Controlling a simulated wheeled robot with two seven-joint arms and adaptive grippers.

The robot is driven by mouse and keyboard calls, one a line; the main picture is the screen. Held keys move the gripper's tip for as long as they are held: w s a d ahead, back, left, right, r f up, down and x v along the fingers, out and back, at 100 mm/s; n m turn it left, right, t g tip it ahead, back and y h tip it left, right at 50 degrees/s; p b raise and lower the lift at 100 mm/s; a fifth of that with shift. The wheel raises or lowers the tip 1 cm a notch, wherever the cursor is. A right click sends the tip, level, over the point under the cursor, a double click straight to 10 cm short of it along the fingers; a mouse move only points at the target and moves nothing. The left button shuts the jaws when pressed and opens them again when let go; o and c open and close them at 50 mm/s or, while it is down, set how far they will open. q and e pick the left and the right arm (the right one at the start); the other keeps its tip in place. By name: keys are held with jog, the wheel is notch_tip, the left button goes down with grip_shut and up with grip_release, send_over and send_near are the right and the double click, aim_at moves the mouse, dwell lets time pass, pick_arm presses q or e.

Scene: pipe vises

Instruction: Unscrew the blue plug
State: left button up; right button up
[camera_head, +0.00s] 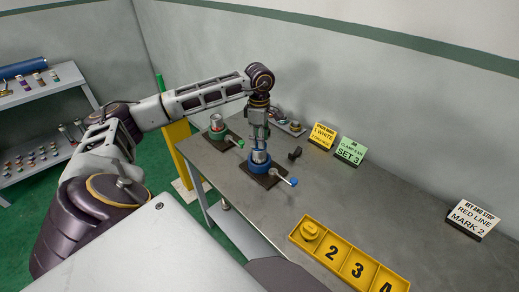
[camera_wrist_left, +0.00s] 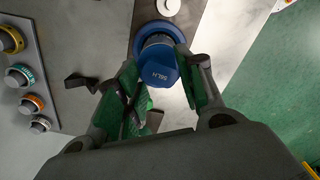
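The blue plug (camera_wrist_left: 158,68) shows in the left wrist view, its marked end facing the camera. It sits within a round blue vise (camera_wrist_left: 140,38), which also stands on the bench in the head view (camera_head: 254,165). My left gripper (camera_head: 259,147) points down over this vise. In the left wrist view its two green-padded fingers (camera_wrist_left: 160,78) stand on either side of the plug, very close to it. I cannot tell whether they touch it. In the head view the plug is mostly hidden by the fingers. My right gripper is out of view.
A blue-tipped lever (camera_head: 290,181) sticks out from the blue vise. A green vise (camera_head: 217,128) stands to its left. A black piece (camera_head: 295,153) and a plate of colored-ring plugs (camera_wrist_left: 38,85) are near.

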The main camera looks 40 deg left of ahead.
pick_arm(q)
jog(key=shift+o, duration=0.7)
jog(key=shift+r+p, duration=0.75)
jog(key=shift+r, duration=0.4)
jog(key=shift+n, duration=0.3)
